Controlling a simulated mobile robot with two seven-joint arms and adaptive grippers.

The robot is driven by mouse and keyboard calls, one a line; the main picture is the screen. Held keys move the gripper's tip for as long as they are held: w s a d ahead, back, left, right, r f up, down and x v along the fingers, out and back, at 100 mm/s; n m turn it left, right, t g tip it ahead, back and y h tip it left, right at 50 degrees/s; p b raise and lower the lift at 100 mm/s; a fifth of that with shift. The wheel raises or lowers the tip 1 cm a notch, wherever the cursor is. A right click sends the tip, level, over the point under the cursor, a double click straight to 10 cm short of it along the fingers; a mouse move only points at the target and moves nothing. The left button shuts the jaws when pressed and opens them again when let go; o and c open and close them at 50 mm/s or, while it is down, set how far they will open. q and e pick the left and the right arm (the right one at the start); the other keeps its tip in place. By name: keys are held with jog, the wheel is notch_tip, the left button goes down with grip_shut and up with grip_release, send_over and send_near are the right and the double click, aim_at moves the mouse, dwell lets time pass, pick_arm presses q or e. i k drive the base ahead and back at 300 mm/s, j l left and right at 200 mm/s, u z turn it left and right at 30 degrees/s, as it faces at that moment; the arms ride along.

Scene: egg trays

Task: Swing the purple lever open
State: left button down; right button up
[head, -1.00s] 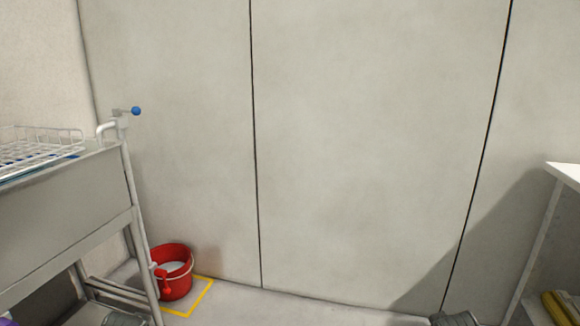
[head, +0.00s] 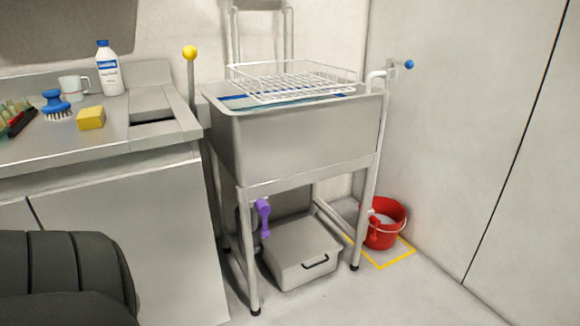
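The purple lever (head: 263,217) hangs below the front left of the metal sink basin (head: 290,145), beside the front leg. It points downward. No gripper of mine shows in the head view, so I cannot see what either one holds. The fitting behind the lever is mostly in shadow.
A grey box (head: 301,254) sits under the sink, and a red bucket (head: 383,222) stands right of it on the floor. A counter (head: 95,142) is at the left, with a dark rounded object (head: 60,280) before it. Floor in front of the sink is clear.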

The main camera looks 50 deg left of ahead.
aim_at(260, 205)
jog(key=u, duration=1.6)
jog(key=l+z, duration=0.25)
